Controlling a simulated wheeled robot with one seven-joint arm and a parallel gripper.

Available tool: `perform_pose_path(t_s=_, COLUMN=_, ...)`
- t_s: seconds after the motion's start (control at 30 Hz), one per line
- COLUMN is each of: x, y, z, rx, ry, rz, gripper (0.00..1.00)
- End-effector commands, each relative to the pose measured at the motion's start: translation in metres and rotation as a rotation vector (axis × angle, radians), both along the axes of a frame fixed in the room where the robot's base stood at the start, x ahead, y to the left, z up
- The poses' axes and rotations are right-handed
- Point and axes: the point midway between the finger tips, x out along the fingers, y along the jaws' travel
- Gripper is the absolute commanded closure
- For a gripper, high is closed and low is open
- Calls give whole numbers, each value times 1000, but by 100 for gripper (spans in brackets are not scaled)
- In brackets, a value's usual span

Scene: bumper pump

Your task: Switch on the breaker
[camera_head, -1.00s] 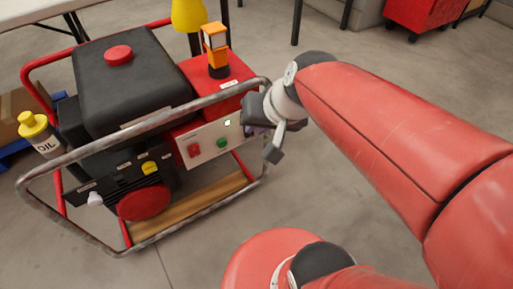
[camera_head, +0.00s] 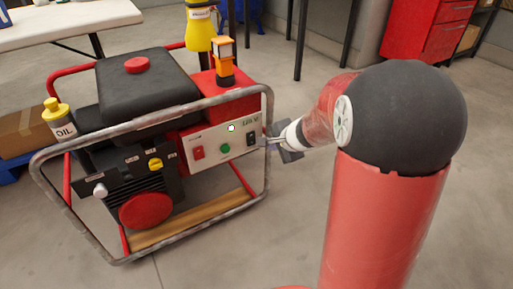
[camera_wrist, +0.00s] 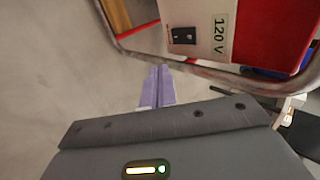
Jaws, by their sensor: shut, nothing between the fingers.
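The labels by the switches are too small to read, so I cannot tell surely which is the breaker. In the wrist view the black part (camera_wrist: 183,36) sits beside the label, beyond the fingertips. My gripper (camera_head: 268,141) is shut and empty, just right of the panel, near the black part. Its purple fingers (camera_wrist: 160,72) point toward the frame bar; contact is not visible.
A grey tube frame (camera_head: 150,112) surrounds the generator, its bar passing in front of the panel. An orange-black lamp (camera_head: 224,65) and a yellow bottle (camera_head: 200,30) are above. An oil bottle (camera_head: 58,120) stands left.

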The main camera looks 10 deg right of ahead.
Motion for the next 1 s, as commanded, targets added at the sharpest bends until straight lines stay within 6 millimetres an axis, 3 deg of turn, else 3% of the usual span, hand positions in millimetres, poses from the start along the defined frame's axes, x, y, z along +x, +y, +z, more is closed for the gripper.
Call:
perform_pose_path(t_s=0.2, x=1, y=1, z=-2, rx=1, ry=0, rz=2, gripper=100)
perform_pose_path(t_s=0.37, x=12, y=5, z=-17, rx=0, ry=3, rz=4, gripper=100)
perform_pose_path(t_s=0.77, x=66, y=23, z=-78, rx=1, ry=3, rz=4, gripper=100)
perform_pose_path(t_s=1.0, x=96, y=33, z=-75, rx=0, ry=1, rz=4, gripper=100)
